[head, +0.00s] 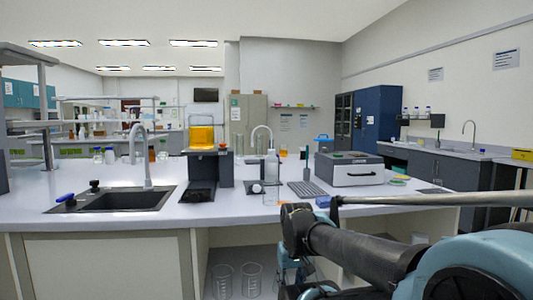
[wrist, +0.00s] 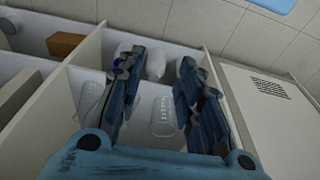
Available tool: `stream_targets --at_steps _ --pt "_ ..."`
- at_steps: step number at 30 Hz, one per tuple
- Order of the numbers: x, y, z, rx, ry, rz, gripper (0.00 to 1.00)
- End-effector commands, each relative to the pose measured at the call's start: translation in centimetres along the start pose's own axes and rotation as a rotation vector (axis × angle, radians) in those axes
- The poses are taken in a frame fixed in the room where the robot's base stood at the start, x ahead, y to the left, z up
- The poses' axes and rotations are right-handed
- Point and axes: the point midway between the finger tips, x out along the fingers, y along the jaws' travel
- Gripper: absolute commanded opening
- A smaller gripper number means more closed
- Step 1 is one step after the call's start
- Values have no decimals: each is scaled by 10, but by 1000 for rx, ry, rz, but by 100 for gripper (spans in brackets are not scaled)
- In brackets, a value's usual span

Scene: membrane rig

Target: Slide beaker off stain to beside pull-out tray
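Two clear beakers stand in the open compartment under the bench: a left beaker (head: 222,282) and a right beaker (head: 252,280). In the wrist view the right beaker (wrist: 163,116), with white graduation marks, shows between my gripper's fingers (wrist: 160,66). The left beaker (wrist: 88,101) is outside the left finger. The fingers are spread wide, and I see no contact with either beaker. In the head view my arm's dark joints hang in front of the bench at right; the fingers are not clear there. I cannot make out a stain or a pull-out tray.
White dividers (wrist: 82,55) border the compartment; a brown box (wrist: 66,45) sits left of them. A white object (wrist: 157,62) lies deeper in. A pale panel (wrist: 262,110) closes the right side. The benchtop (head: 120,225) above has a sink (head: 112,200).

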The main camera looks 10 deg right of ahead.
Motion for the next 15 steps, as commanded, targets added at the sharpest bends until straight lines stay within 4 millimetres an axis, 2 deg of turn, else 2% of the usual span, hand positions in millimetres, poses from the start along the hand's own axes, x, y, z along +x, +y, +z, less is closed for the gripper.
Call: stream_targets --at_steps 1,2,5,6,8,11,15 --pt "0 0 0 0 0 0 33" --pt "0 0 0 0 0 0 38" --pt "-9 0 5 9 10 0 61" --pt "-13 0 2 21 9 0 70" --pt "-22 0 -6 49 6 0 82" --pt "-47 -2 -29 131 -5 0 82" --pt "-92 -1 -72 296 -27 3 82"
